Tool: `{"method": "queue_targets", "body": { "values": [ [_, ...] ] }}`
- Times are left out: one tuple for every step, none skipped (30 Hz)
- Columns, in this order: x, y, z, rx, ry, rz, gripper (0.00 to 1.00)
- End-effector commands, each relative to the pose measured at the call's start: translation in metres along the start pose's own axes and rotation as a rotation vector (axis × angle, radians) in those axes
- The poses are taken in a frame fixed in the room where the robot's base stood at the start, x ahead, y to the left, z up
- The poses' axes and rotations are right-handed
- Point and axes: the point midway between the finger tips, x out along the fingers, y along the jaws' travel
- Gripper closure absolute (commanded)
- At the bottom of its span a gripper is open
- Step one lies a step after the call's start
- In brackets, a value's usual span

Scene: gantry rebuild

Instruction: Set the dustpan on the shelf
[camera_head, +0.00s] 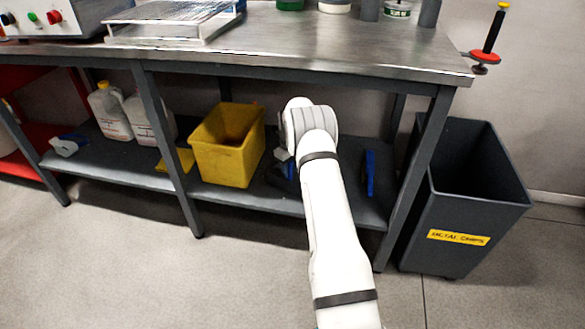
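The workbench has a dark grey lower shelf (112,162). My white arm reaches in under the bench top above this shelf. My gripper (281,158) is mostly hidden behind my wrist, and I cannot tell whether it is open or shut. A dark and blue object (283,178) shows just left of my forearm, at or just above the shelf; it may be the dustpan, but it is partly covered. A narrow blue piece (370,174) stands upright to the right of my forearm; I cannot tell whether it belongs to the same object.
A yellow bin (224,167), a yellow flat item (176,161), white jugs (110,115) and a white-and-blue item (66,146) are on the shelf. Bench legs (413,172) flank the opening. A grey waste bin (450,213) stands at right. Floor in front is clear.

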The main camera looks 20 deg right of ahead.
Motion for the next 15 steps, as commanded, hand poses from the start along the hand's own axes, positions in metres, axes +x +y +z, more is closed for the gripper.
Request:
{"method": "queue_targets", "body": {
  "values": [
    [0.0003, 0.0001, -0.0002, 0.0, 0.001, 0.0, 0.6],
    [0.0005, 0.0001, -0.0002, 0.0, 0.001, 0.001, 0.58],
    [0.0006, 0.0003, -0.0003, 0.0, 0.001, 0.001, 0.54],
    [0.0007, 0.0003, -0.0003, 0.0, 0.001, 0.001, 0.52],
    [0.0008, 0.0004, -0.0003, 0.0, 0.001, 0.001, 0.5],
    [0.0009, 0.0005, -0.0003, 0.0, 0.001, 0.001, 0.49],
    [0.001, 0.0005, -0.0003, 0.0, 0.001, 0.001, 0.49],
    [0.0011, 0.0006, -0.0003, 0.0, 0.002, 0.001, 0.49],
    [0.0012, 0.0007, -0.0003, 0.0, 0.002, 0.001, 0.49],
    [0.0012, 0.0007, -0.0003, 0.0, 0.002, 0.001, 0.49],
    [0.003, 0.0013, -0.001, 0.0, 0.004, 0.003, 0.49],
    [0.0025, 0.0013, -0.001, 0.0, 0.004, 0.003, 0.49],
    [0.0019, 0.0012, -0.0009, 0.0, 0.004, 0.003, 0.49],
    [0.0008, 0.0012, -0.0008, 0.0, 0.003, 0.003, 0.49],
    [-0.0012, 0.0011, -0.0007, 0.0, 0.003, 0.003, 0.49]
  ]
}}
